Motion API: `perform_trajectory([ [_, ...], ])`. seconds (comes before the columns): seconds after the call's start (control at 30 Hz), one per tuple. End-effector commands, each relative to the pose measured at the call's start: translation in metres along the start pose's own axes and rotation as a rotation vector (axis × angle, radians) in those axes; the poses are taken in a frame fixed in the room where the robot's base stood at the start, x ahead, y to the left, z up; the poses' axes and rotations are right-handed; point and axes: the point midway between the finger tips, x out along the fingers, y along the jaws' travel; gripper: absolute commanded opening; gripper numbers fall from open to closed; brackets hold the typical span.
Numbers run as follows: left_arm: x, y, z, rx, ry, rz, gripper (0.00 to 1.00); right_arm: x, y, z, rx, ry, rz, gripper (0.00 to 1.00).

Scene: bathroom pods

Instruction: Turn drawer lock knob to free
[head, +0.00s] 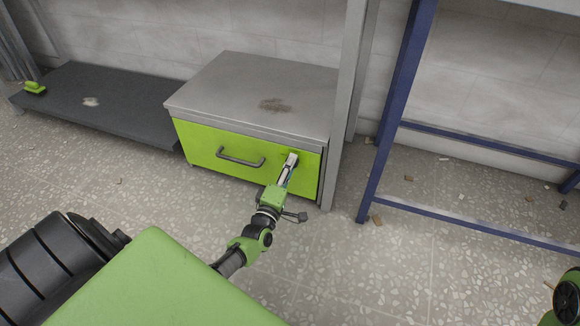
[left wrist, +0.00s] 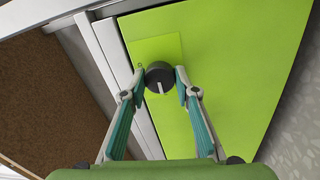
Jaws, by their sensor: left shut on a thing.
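The lime-green drawer (head: 210,147) sits under a grey top in the head view, with a dark bar handle (head: 240,160) across its front. The lock knob (left wrist: 158,73) is a dark round knob with a pale pointer line, on a lighter green square plate (left wrist: 162,46) in the left wrist view. The pointer runs down the picture there, slightly tilted. My left gripper (head: 291,160) is at the drawer front's upper right. Its two fingertips in the left wrist view (left wrist: 160,76) close on the knob from both sides. In the head view the gripper hides the knob. My right gripper is not in view.
A grey post (head: 343,120) stands close to the right of the drawer unit, and a blue metal frame (head: 396,110) further right. A low dark platform (head: 120,105) with a small green object (head: 35,87) lies left. Small debris is scattered on the floor.

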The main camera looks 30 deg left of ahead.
Motion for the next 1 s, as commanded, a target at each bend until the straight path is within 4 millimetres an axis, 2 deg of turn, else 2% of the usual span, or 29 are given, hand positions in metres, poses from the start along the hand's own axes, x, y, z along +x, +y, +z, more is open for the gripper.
perform_trajectory([
  [0.03,0.0,0.0,0.0,-0.003,0.0,-0.001,0.07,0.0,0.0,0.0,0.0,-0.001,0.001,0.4],
  [0.07,0.0,0.0,0.0,-0.003,0.0,-0.001,0.36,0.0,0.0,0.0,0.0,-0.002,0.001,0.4],
  [0.1,0.0,0.0,0.0,-0.003,0.0,-0.001,0.45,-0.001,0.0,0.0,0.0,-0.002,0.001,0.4],
  [0.43,-0.001,0.0,0.0,-0.001,0.0,0.0,0.45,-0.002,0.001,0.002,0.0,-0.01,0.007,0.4],
  [0.57,-0.009,-0.001,0.0,-0.002,0.0,-0.002,0.45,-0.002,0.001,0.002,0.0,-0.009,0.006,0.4],
  [0.67,-0.025,-0.002,0.0,-0.003,0.0,-0.003,0.45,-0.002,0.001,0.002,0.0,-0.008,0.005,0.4],
  [1.0,-0.096,-0.001,0.0,-0.001,-0.001,-0.003,0.45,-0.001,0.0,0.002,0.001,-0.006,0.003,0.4],
])
